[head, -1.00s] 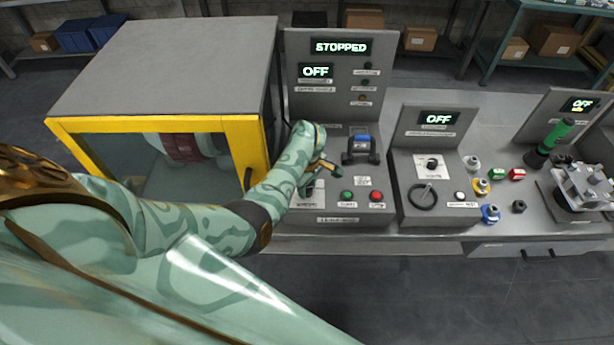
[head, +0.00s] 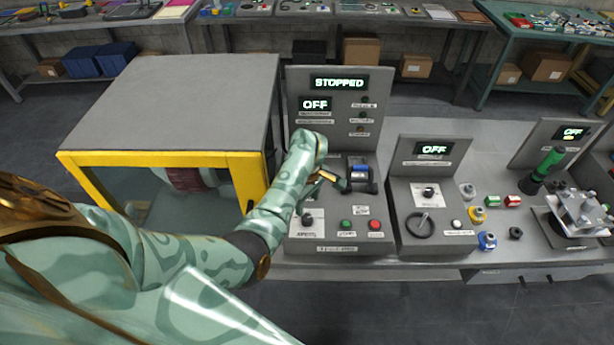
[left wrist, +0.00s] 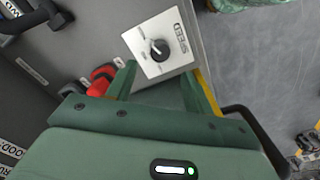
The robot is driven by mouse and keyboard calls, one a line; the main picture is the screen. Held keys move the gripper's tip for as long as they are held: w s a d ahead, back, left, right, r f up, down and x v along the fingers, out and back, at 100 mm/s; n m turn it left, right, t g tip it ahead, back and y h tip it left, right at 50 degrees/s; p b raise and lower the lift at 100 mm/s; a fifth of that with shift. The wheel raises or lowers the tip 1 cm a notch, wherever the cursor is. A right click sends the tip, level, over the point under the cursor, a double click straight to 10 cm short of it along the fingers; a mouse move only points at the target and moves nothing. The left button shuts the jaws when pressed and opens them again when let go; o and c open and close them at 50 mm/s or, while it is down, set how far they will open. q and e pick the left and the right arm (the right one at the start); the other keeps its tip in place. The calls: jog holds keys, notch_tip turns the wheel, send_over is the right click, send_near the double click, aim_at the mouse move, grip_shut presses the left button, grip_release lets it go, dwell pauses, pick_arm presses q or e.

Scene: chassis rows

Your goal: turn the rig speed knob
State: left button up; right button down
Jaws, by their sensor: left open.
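The speed knob (head: 307,219) is a small dark knob on a white plate, at the left front of the grey rig panel (head: 340,249). In the left wrist view the black knob (left wrist: 160,48), with a pale pointer mark, sits on a white plate lettered SPEED. My left gripper (head: 322,197) is above the panel, just behind and above the knob in the head view. Its green fingers (left wrist: 164,80) are spread and empty, and the knob lies beyond them, apart from them. The rig displays (head: 339,83) read STOPPED and OFF. My right gripper is not in view.
Green (head: 346,225) and red (head: 375,224) buttons are right of the knob, with a blue-and-black part (head: 360,174) behind them. A yellow-framed enclosure (head: 165,158) stands left of the panel. Another control box (head: 430,240) stands right.

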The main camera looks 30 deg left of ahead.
pick_arm(q)
notch_tip(320, 180, up, 8)
jog(key=p, duration=0.2)
jog(key=shift+r, duration=0.2)
dwell(0.3)
